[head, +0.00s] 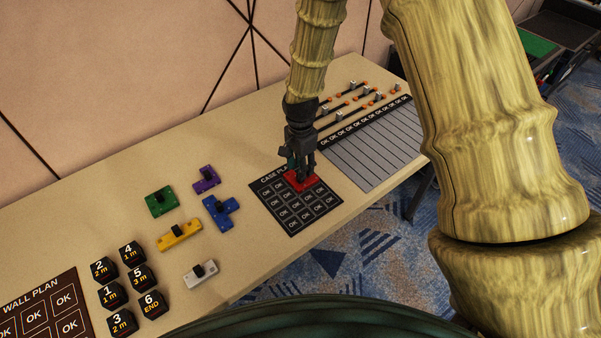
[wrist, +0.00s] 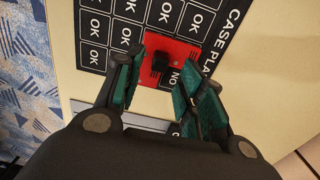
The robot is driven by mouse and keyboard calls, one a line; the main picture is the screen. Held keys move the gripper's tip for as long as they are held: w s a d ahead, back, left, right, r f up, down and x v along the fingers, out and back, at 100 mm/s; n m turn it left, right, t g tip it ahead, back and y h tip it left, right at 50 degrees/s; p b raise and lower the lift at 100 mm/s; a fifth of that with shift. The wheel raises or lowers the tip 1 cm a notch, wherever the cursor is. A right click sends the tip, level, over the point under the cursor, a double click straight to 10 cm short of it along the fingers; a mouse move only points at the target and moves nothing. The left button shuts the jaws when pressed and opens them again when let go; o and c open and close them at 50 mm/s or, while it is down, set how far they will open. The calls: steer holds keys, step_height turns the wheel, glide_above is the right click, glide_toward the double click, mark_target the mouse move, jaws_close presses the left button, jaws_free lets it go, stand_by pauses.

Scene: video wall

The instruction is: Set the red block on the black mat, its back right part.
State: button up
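The red block (head: 312,183), with a black knob on top, lies on the black mat (head: 295,233) in its back right part, close to the header strip. In the wrist view the red block (wrist: 185,50) looks flat over the mat's (wrist: 97,27) cells. A label reading "NO" shows beside the knob. My gripper (head: 303,172) is low over the block in the head view and hides part of it. In the wrist view my gripper (wrist: 160,92) has its green-padded fingers spread apart, with a gap between them. The knob stands just beyond the fingertips, and neither finger visibly touches it.
Left of the mat lie a blue block (head: 221,213), a purple block (head: 207,179), a green block (head: 160,202), a yellow block (head: 180,236) and a white block (head: 200,276). A grey striped board (head: 375,145) is close on the right. The table's front edge is near.

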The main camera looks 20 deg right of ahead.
step_height(320, 180, up, 8)
steer(key=b, duration=0.1)
steer(key=shift+f, duration=0.15)
